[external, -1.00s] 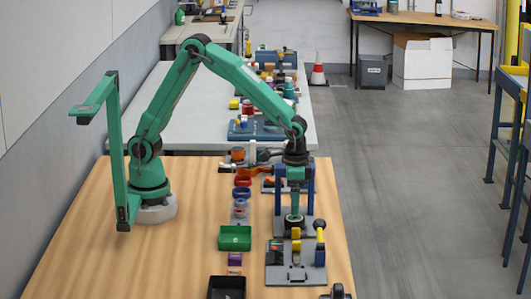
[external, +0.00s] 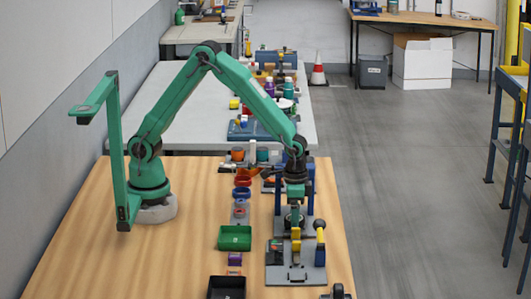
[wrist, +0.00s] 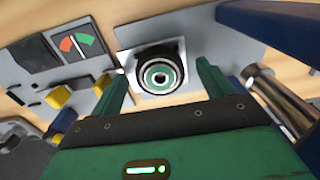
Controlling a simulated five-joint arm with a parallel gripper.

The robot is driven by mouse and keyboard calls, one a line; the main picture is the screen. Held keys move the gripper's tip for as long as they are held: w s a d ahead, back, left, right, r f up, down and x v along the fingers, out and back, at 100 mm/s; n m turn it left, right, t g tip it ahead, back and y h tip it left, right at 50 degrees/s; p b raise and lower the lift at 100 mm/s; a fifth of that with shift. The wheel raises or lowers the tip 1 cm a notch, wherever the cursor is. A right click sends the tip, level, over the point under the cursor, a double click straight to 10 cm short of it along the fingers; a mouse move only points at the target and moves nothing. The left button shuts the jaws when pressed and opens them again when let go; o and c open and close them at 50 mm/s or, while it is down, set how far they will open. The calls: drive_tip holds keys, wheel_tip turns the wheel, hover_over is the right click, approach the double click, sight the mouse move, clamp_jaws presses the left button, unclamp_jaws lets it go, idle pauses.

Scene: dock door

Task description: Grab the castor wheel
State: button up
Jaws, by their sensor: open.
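A dark round wheel with a green and white centre, which looks like the castor wheel (wrist: 158,76), sits on a pale plate in the wrist view. In the external view the wheel (external: 288,221) is partly hidden by my gripper. My gripper (wrist: 165,82) is open, with one green finger on each side of the wheel in the wrist view. In the external view my gripper (external: 296,212) points down over the wheel's plate. I cannot tell whether the fingers touch the wheel.
A blue upright frame (external: 310,187) stands close behind my gripper. In front is a grey plate (external: 275,275) with yellow-topped parts and a gauge (wrist: 75,45). A green bin (external: 235,238) and black bin (external: 226,286) stand left. The table's left part is clear.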

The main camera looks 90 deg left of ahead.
drive_tip(key=c, duration=1.1)
drive_tip(key=shift+r, duration=0.15)
drive_tip(key=shift+r, duration=0.9)
drive_tip(key=shift+s+d+r, duration=0.1)
drive_tip(key=shift+d+r, duration=0.05)
drive_tip(key=shift+r, duration=0.45)
drive_tip(key=shift+s+d+r, duration=0.1)
drive_tip(key=shift+r, duration=0.5)
drive_tip(key=s+d+r, duration=0.4)
drive_tip(key=s+d, duration=0.1)
drive_tip(key=s+d+r, duration=0.2)
drive_tip(key=shift+s+d+r, duration=0.25)
drive_tip(key=shift+s+d, duration=0.15)
